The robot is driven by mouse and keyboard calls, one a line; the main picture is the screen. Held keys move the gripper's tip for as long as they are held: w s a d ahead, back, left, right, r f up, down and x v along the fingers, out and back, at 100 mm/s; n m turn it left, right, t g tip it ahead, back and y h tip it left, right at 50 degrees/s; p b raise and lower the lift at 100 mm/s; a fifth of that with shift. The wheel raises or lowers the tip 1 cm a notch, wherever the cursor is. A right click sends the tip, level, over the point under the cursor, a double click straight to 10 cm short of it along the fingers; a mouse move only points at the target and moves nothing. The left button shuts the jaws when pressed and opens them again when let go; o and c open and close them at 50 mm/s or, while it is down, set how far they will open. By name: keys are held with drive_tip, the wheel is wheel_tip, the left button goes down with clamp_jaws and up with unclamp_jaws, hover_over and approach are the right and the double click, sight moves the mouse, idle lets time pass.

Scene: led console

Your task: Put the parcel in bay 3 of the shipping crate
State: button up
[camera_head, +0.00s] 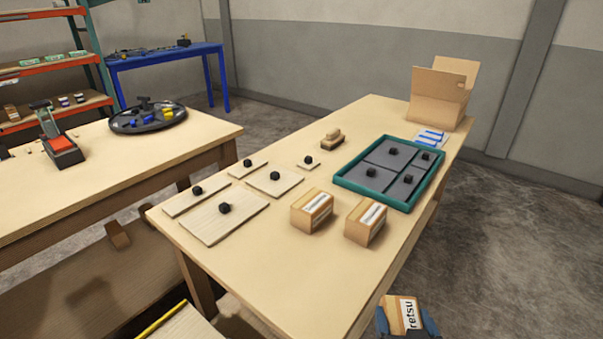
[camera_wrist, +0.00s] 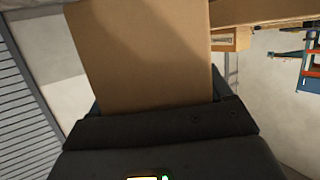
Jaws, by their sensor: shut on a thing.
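My gripper (camera_head: 406,325) is at the bottom edge of the head view, right of the table's near end, shut on a brown cardboard parcel (camera_head: 402,312) with a white printed label. In the wrist view the parcel's plain brown face (camera_wrist: 140,55) rises from the dark gripper body; the fingertips are hidden there. Two similar labelled boxes, a left one (camera_head: 312,210) and a right one (camera_head: 366,221), stand on the table. No numbered bay is readable, and I cannot tell which thing is the shipping crate.
The wooden table (camera_head: 285,270) bears a teal-rimmed tray (camera_head: 400,207) with grey knobbed panels, several flat knobbed wooden plates (camera_head: 225,218), and an open cardboard box (camera_head: 438,98) at its far end. Another bench (camera_head: 110,165) stands left. Floor (camera_head: 500,240) right of the table is clear.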

drive_tip(key=shift+n+y, duration=0.6)
drive_tip(key=shift+y, duration=0.2)
drive_tip(key=w+d+f, duration=0.2)
drive_tip(key=w+d, duration=0.1)
drive_tip(key=shift+f, duration=0.3)
drive_tip(key=s+f, duration=0.4)
drive_tip(key=shift+d+f, duration=0.15)
drive_tip(key=shift+f, duration=0.2)
drive_tip(key=shift+s+a+f, duration=0.3)
drive_tip(key=shift+s+f, duration=0.1)
drive_tip(key=shift+f, duration=0.15)
